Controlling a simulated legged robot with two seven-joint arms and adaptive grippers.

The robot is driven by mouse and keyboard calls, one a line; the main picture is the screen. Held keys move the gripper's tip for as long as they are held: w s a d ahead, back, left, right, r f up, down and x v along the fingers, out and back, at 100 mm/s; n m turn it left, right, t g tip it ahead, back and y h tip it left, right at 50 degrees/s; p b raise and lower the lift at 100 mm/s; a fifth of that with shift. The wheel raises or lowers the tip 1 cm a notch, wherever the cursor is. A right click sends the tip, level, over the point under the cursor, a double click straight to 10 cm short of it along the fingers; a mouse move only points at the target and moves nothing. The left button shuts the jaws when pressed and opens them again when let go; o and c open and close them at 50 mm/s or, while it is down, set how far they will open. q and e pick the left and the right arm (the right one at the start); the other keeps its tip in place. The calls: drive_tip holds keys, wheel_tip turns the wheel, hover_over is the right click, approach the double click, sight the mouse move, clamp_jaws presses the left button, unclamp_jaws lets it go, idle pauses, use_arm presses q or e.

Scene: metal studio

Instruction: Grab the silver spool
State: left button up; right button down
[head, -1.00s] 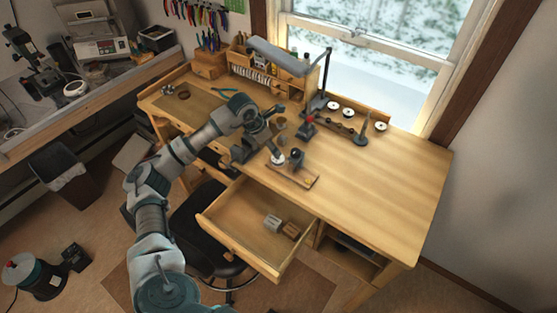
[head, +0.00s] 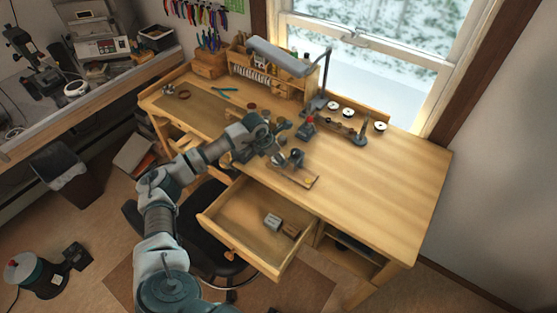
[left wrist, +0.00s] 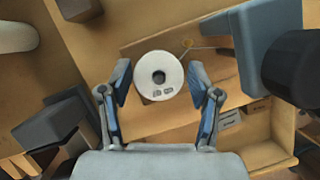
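The silver spool (left wrist: 159,76) shows in the left wrist view as a pale round disc with a dark centre hole, seen from above. My left gripper (left wrist: 159,86) is open, with one blue-grey finger on each side of the spool and a visible gap to it on both sides. In the head view my left gripper (head: 276,153) is over the desk's front edge area, above the small wooden board, and largely hides the spool there. My right gripper is not in view.
The wooden desk (head: 400,180) has an open drawer (head: 238,213) below the gripper, with small boxes inside. A dark-topped stand (head: 296,157) is close to the right of the gripper. A rack with several white spools (head: 348,113) and a lamp (head: 285,58) stand behind. The desk's right side is clear.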

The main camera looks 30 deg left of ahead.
use_arm(q)
drive_tip(key=shift+a, duration=0.15)
drive_tip(key=c, duration=0.8)
